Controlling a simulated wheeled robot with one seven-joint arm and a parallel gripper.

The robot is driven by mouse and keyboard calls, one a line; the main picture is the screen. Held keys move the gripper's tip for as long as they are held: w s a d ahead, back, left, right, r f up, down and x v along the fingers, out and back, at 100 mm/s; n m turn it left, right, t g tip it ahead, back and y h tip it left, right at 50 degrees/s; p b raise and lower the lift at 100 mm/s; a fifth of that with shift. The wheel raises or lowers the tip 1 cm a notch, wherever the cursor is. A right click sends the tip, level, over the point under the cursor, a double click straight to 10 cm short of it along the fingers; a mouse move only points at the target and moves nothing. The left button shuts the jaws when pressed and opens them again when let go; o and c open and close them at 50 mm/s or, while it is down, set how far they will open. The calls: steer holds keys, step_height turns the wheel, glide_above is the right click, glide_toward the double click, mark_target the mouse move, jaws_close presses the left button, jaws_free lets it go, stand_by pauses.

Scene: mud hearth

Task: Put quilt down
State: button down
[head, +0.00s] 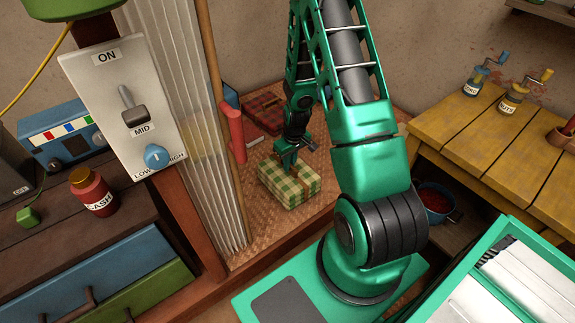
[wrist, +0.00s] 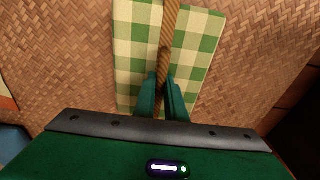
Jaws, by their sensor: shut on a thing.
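The quilt (head: 294,186) is a folded bundle in green and cream check, tied with a brown cord. It is at or just above the woven mat (head: 262,232) in the middle of the head view; I cannot tell whether it touches. My gripper (head: 287,160) is over the quilt's top. In the wrist view the quilt (wrist: 195,50) lies under the fingers, and my gripper (wrist: 162,95) is shut on the cord (wrist: 169,30) that runs along the quilt's middle. The quilt's underside is hidden.
A red checked bundle (head: 263,112) lies behind on the mat. A wooden pole (head: 222,105) and a ribbed translucent panel (head: 170,100) stand close on the left. A yellow plank table (head: 490,135) is to the right, with a blue pot (head: 437,203) lower down. Bare mat lies around the quilt.

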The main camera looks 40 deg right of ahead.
steer(key=c, duration=1.8)
jaws_free()
steer(key=s+r+m, duration=0.1)
steer(key=s+r, duration=0.3)
steer(key=r, duration=0.5)
steer(key=s+r+m, duration=0.1)
steer(key=s+r, duration=0.4)
steer(key=r, duration=0.5)
steer(key=s+r+m, duration=0.1)
steer(key=s+r, duration=0.3)
steer(key=r, duration=0.5)
steer(key=s+a+r+m, duration=0.1)
steer(key=s+r, duration=0.1)
steer(key=s, duration=0.3)
steer(key=s+a+r+m+g, duration=0.1)
steer(key=s+r, duration=0.2)
steer(key=s, duration=0.2)
steer(key=s+a+r+m, duration=0.1)
steer(key=s+r, duration=0.2)
steer(key=s, duration=0.2)
steer(key=shift+s+a+m, duration=0.1)
steer(key=shift+s+m, duration=0.25)
steer(key=shift+m, duration=0.05)
